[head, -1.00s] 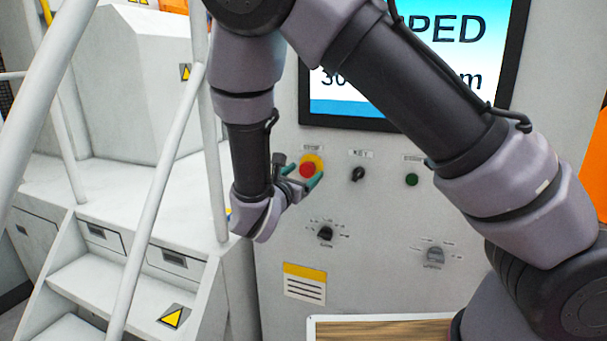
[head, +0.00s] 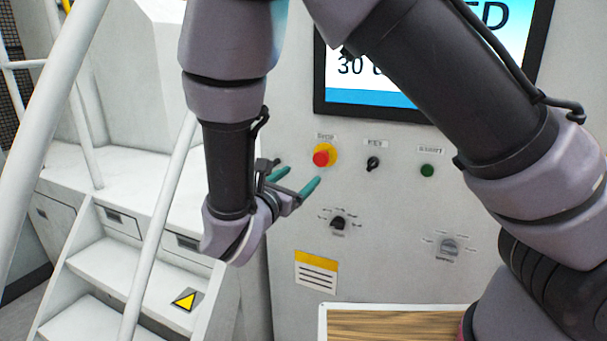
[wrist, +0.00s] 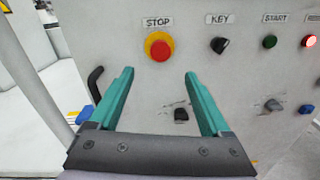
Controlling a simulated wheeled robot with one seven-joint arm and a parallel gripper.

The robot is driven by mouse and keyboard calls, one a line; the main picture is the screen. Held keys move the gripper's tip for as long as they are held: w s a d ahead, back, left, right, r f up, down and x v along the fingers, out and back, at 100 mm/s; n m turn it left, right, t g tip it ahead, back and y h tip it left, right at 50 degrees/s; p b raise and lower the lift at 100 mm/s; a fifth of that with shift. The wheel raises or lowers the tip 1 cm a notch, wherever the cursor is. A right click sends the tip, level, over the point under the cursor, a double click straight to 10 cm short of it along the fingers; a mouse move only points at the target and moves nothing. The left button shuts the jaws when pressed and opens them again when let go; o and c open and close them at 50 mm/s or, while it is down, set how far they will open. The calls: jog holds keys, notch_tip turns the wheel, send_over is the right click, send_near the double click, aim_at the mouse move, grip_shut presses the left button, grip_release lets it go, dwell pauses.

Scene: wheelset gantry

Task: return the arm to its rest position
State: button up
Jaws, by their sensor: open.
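My gripper (head: 294,181) is open and empty, with its two green fingers apart, in front of the control panel and below left of the red stop button (head: 321,157). In the wrist view my gripper (wrist: 160,80) shows nothing between its fingers. The stop button (wrist: 160,47) sits on a yellow ring above the fingertips there, apart from them. My arm is bent across the upper part of the head view and covers part of the screen.
The panel (head: 400,210) carries a key switch (head: 373,163), a green start button (head: 427,170) and two dials. A screen (head: 370,97) is above. White stairs with a handrail (head: 160,210) stand at the left. A wooden-topped surface (head: 390,323) is at the bottom.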

jog(key=d+r+m+g, duration=0.3)
jog(key=d+m+g, duration=0.5)
jog(key=d, duration=0.4)
jog(key=d+r+m+g, duration=0.2)
jog(key=d+m+g, duration=0.4)
jog(key=d+m, duration=0.45)
jog(key=s+d+r+m+t+y, duration=0.2)
jog(key=s+d+r+m+y, duration=0.1)
jog(key=r+m, duration=0.4)
jog(key=s+d+r+m+t+y, duration=0.2)
jog(key=s+d+r+m+y, duration=0.2)
jog(key=r+m+y, duration=0.2)
jog(key=shift+s+d+r+m+t, duration=0.15)
jog(key=shift+s+r+m+t, duration=0.2)
jog(key=shift+r+m, duration=0.7)
jog(key=shift+f, duration=0.2)
dwell(1.0)
